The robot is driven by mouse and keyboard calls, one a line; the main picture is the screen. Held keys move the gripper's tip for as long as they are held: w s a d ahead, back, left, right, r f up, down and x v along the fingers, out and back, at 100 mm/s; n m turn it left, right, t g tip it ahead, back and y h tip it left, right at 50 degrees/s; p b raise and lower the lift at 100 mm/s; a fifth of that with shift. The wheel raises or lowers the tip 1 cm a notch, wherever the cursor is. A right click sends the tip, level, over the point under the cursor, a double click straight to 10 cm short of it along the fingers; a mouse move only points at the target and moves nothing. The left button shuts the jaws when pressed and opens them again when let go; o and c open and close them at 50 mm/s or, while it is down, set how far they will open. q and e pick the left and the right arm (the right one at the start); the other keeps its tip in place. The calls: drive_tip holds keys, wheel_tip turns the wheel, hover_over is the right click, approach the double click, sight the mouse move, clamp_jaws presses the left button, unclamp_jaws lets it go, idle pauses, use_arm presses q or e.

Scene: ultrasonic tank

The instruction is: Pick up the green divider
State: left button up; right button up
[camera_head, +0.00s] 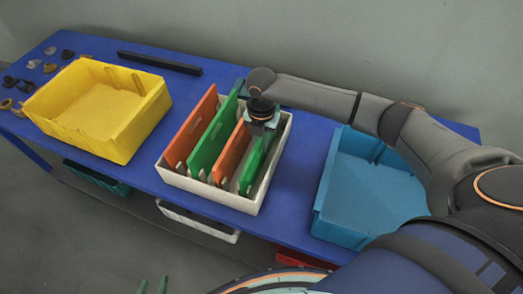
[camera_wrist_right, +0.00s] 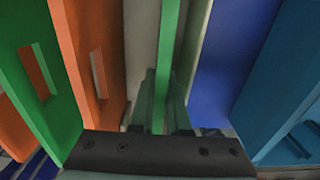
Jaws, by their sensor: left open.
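A white bin (camera_head: 214,194) holds upright dividers in alternating orange and green. One green divider (camera_head: 211,139) stands between two orange ones; another green divider (camera_head: 251,172) is at the bin's right side. My right gripper (camera_head: 262,128) is over the right-hand green divider. In the right wrist view, the fingers of my right gripper (camera_wrist_right: 164,88) lie on both sides of this thin green divider (camera_wrist_right: 171,35); whether they press on it is unclear. The tips of my left gripper (camera_head: 152,286) show at the bottom edge, apart and empty, away from the bin.
On the blue table (camera_head: 292,215), a yellow bin (camera_head: 100,102) stands left and a blue bin (camera_head: 365,195) right. A dark bar (camera_head: 160,63) lies at the back, with several small parts at the far left. An orange divider (camera_wrist_right: 92,60) stands left of my right fingers.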

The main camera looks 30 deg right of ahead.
clamp_jaws()
idle(1.0)
drive_tip(key=shift+r, duration=0.2)
wheel_tip(320, 180, up, 18)
drive_tip(key=shift+f+p, duration=0.15)
drive_tip(key=shift+p, duration=0.15)
idle(1.2)
